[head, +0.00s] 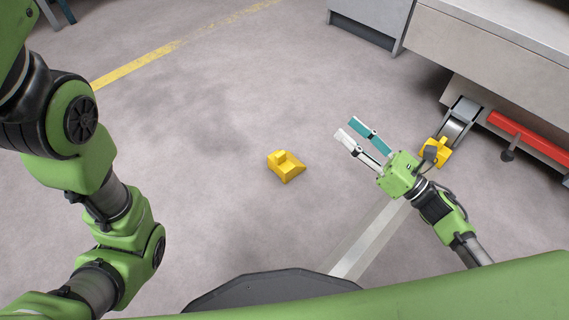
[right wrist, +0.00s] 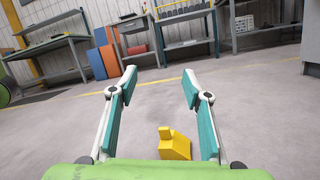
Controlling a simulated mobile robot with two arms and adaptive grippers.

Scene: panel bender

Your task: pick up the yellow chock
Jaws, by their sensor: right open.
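A yellow chock (head: 286,166) lies alone on the grey floor near the middle of the head view. It has a sloped face and a raised block at one end. It also shows in the right wrist view (right wrist: 174,145), low between my fingers and beyond them. My right gripper (head: 358,137) is open and empty, to the right of the chock in the head view and apart from it. Its teal-lined fingers (right wrist: 153,88) stand wide apart in the right wrist view. My left arm comes in at the left of the head view; its gripper is out of frame.
Workbenches (right wrist: 186,44) stand far off. The floor around the lone chock is clear.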

